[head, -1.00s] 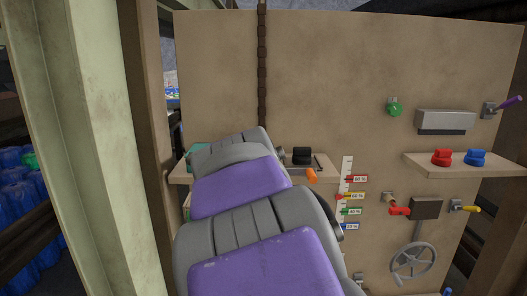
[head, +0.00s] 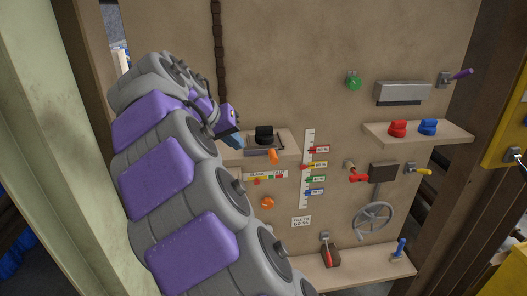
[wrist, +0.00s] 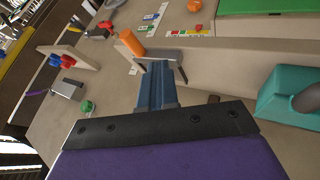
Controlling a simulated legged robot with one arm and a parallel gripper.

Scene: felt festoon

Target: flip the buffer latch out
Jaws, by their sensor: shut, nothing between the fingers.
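Several handles show on the board, and no readable label tells me which is the buffer latch. A lever with an orange grip (head: 272,156) sits at the front edge of the small left shelf, beside a black knob (head: 264,131). In the wrist view the orange grip (wrist: 132,45) lies just beyond my fingertips, next to a flat grey plate (wrist: 160,56). My gripper (head: 236,140) is shut and empty at the left end of that shelf. In the wrist view its blue-grey fingers (wrist: 155,72) are together near the plate; contact cannot be told.
A right shelf holds red (head: 397,128) and blue (head: 428,127) knobs. A scale (head: 308,168) with coloured tags, a handwheel (head: 373,219) and red and yellow levers are on the board. A teal block (wrist: 290,97) stands close at right in the wrist view. A pale post (head: 50,150) bounds the left.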

